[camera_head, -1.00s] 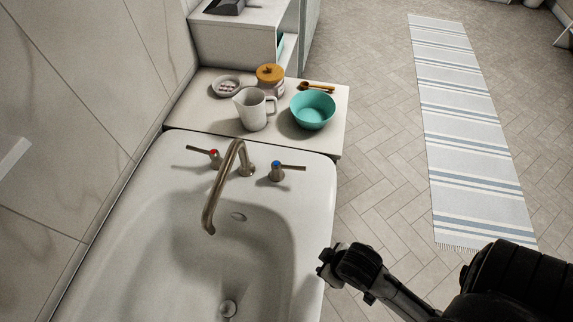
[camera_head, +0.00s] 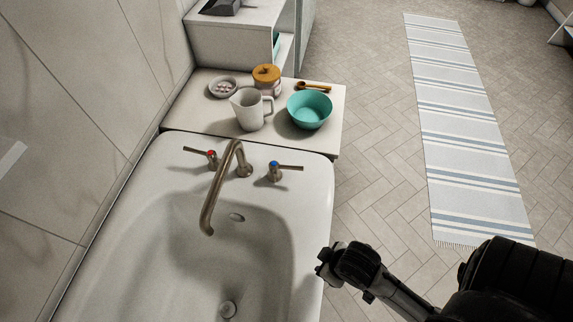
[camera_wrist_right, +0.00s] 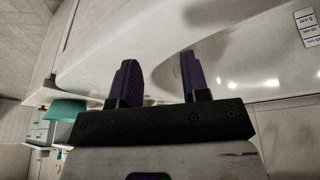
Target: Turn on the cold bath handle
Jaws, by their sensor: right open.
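The cold bath handle (camera_head: 285,169) has a blue mark and a bronze lever pointing right, on the bath's back rim in the head view. The hot handle (camera_head: 204,156) has a red mark, left of the curved spout (camera_head: 222,180). My right gripper (camera_head: 322,262) is at the bath's right edge, nearer than the cold handle and apart from it. In the right wrist view its two fingers (camera_wrist_right: 158,78) are apart with nothing between them, over the white bath (camera_wrist_right: 105,50). The handles are not clear in that view. My left gripper is not in view.
Behind the bath, a ledge (camera_head: 200,118) bears a white pitcher (camera_head: 250,112), a teal bowl (camera_head: 310,110), an orange-lidded jar (camera_head: 267,80), a small dish (camera_head: 223,87) and a wooden spoon (camera_head: 313,86). A tiled wall stands left. A striped rug (camera_head: 465,140) lies on the floor right.

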